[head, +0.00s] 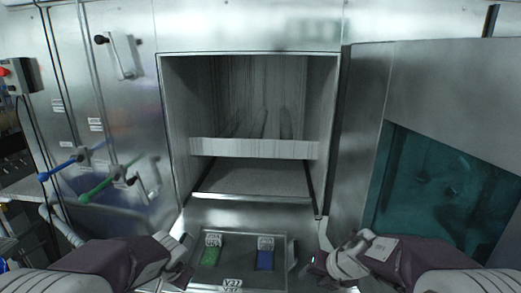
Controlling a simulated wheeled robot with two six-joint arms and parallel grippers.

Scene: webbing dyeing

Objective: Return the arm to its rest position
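My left gripper (185,258) is at the lower left, beside the left edge of a metal tray. Its fingertips look apart, with nothing seen between them. My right gripper (318,256) is at the lower right, beside the tray's right edge. Its fingers also look apart and empty. Both arms come in low from the picture's bottom corners and point inward, roughly mirrored.
The metal tray (225,277) holds a green item (210,256) and a blue item (264,260). Behind it is an open metal chamber (325,110) with a pale crossbar (254,149). Blue (58,172) and green (98,189) handled valves stick out at left. A teal window (440,190) is at right.

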